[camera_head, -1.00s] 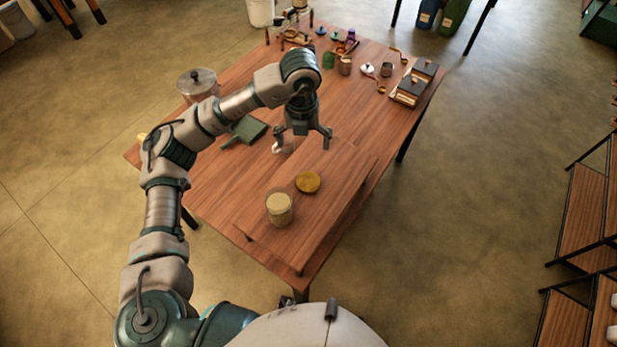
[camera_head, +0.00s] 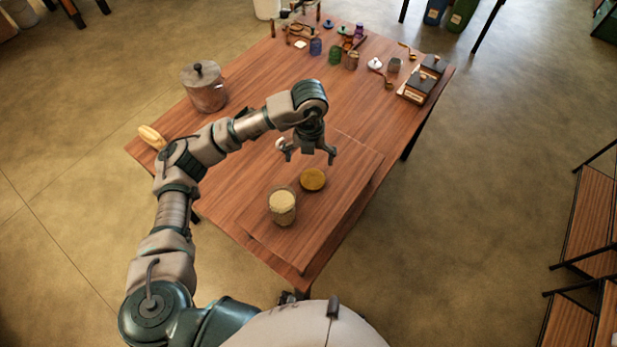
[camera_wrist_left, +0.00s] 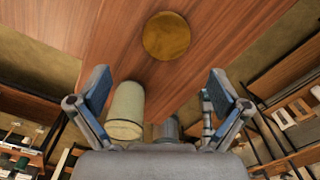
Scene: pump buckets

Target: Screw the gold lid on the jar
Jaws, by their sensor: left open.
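The gold lid (camera_head: 313,179) lies flat on the raised wooden board, to the right of and a little behind the jar. The jar (camera_head: 282,207) stands upright on the board, filled with something pale; its top shows no lid on it. My left gripper (camera_head: 309,160) is open and empty above the board, just behind the lid in the head view. In the left wrist view the gold lid (camera_wrist_left: 166,36) shows beyond the open fingers (camera_wrist_left: 155,92), and the jar (camera_wrist_left: 125,111) shows near the left finger. My right gripper is not in view.
The wooden board (camera_head: 262,238) lies on the table's near end. A lidded pot (camera_head: 204,88) stands at the left edge, near a yellowish object (camera_head: 151,136). Small jars and black-topped boxes (camera_head: 419,87) stand at the far end. The table middle is clear.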

